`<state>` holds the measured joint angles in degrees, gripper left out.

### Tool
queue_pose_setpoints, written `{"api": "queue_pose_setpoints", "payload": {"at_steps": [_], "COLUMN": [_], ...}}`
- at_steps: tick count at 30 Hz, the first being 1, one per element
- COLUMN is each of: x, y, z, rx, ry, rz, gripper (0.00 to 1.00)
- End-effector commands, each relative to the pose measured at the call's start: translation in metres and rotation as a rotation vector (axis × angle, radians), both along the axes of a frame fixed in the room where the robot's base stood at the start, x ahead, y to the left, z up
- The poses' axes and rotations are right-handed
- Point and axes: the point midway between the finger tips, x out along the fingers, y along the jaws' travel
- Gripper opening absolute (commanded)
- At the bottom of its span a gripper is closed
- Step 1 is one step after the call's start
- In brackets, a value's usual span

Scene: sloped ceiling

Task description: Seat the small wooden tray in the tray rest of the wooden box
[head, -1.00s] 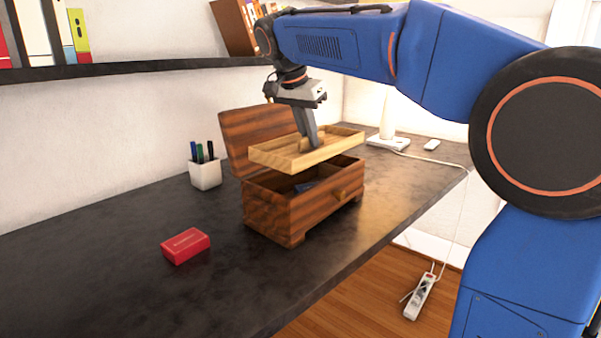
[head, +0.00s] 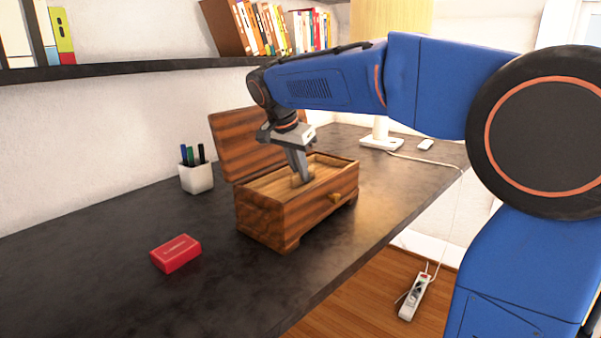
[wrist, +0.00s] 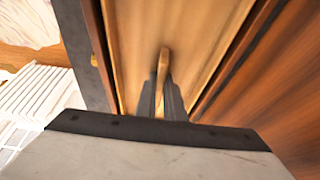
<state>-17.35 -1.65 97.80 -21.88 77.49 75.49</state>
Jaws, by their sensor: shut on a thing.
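The wooden box (head: 283,223) stands on the dark desk with its lid (head: 247,143) open and leaning back toward the wall. The small light-wood tray (head: 271,186) is down inside the box opening, about level with the rim. My gripper (head: 300,181) points down into the box and is shut on the tray's upright middle piece. In the wrist view the tray (wrist: 133,50) fills the middle, with my gripper (wrist: 161,98) at its raised handle (wrist: 163,58). The rest under the tray is hidden, so I cannot tell whether the tray touches it.
A red box (head: 175,253) lies on the desk (head: 120,245) at the front left. A white pen cup (head: 196,177) stands left of the lid. A lamp base (head: 381,142) and its cable are behind to the right. The shelf (head: 130,67) hangs above.

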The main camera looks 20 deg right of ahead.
Motion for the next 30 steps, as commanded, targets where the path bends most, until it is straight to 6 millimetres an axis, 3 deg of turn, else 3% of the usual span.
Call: {"api": "queue_pose_setpoints", "payload": {"at_steps": [11, 12, 14, 24, 30], "x": [0.000, 0.000, 0.000, 0.000, -0.004], "y": [0.000, 0.000, 0.000, 0.000, 0.006], "z": [-0.004, -0.005, -0.005, -0.003, 0.016], "rx": [0.001, 0.001, 0.001, 0.001, 0.001], "ry": [-0.001, -0.001, -0.001, -0.001, -0.003], "rz": [0.000, 0.000, 0.000, 0.000, 0.001], "gripper": [0.00, 0.14, 0.28, 0.28, 0.28]}}
